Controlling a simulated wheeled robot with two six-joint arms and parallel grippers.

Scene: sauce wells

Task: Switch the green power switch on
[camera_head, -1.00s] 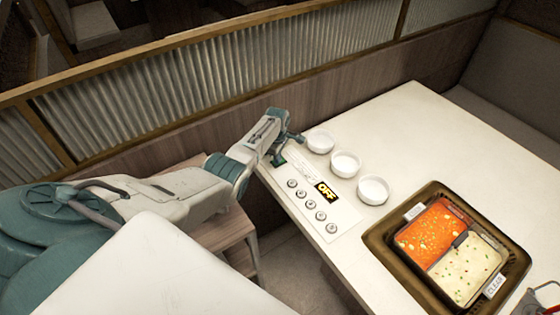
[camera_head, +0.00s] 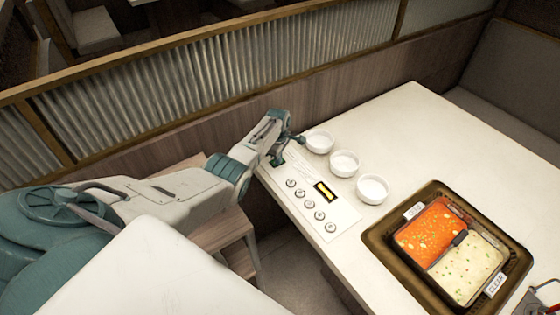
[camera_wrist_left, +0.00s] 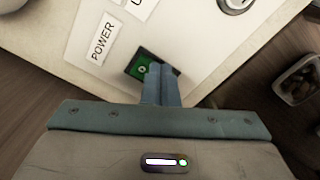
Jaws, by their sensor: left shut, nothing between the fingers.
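The green power switch (camera_wrist_left: 136,62) is set in the white control panel beside a POWER label (camera_wrist_left: 101,39) in the left wrist view. A sliver of its green (camera_head: 279,162) shows under my gripper in the head view. My left gripper (camera_wrist_left: 160,72) is shut with nothing in it. Its fingertips are at the switch and hide part of it; I cannot tell whether they touch. It also shows in the head view (camera_head: 289,151) over the panel's far end. The panel's display (camera_head: 325,191) shows a yellow bar on black. My right gripper is not in view.
A row of round knobs (camera_head: 308,204) lies along the panel (camera_head: 345,214). Three white bowls (camera_head: 344,163) stand just right of it. A brown-rimmed tray (camera_head: 379,238) with red and cream soups is at the lower right. The far table top (camera_head: 420,125) is clear.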

